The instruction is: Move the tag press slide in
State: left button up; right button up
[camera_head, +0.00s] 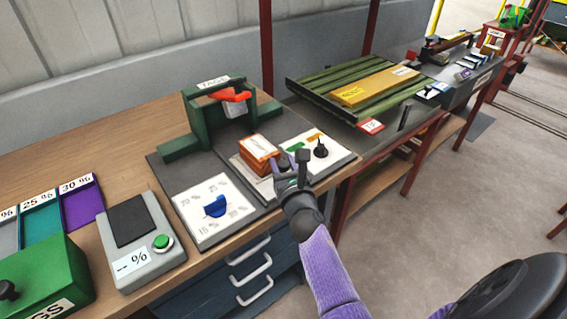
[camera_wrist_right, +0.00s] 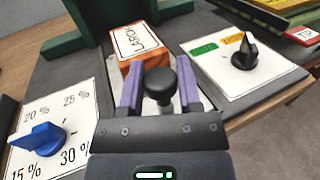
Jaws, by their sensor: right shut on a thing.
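The tag press (camera_head: 203,113) is a green frame with a label on top and a red-orange part in its middle. In front of it lies a pale metal slide (camera_head: 258,183) carrying an orange block (camera_head: 258,149) with a white labelled top. The block also shows in the right wrist view (camera_wrist_right: 139,46), just beyond my fingers. My right gripper (camera_head: 291,162) is shut on the slide's black knob (camera_wrist_right: 160,84), with a purple finger on each side. The slide stands out from the press toward me. My left gripper is not in view.
A white dial plate with a blue knob (camera_head: 215,206) lies left of the slide. Another plate with a black knob (camera_head: 320,148) lies right. A grey box with a green button (camera_head: 162,242) and a green box (camera_head: 40,275) stand further left. Bench drawers (camera_head: 250,272) are below.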

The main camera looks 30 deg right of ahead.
grip_shut()
dwell(0.9)
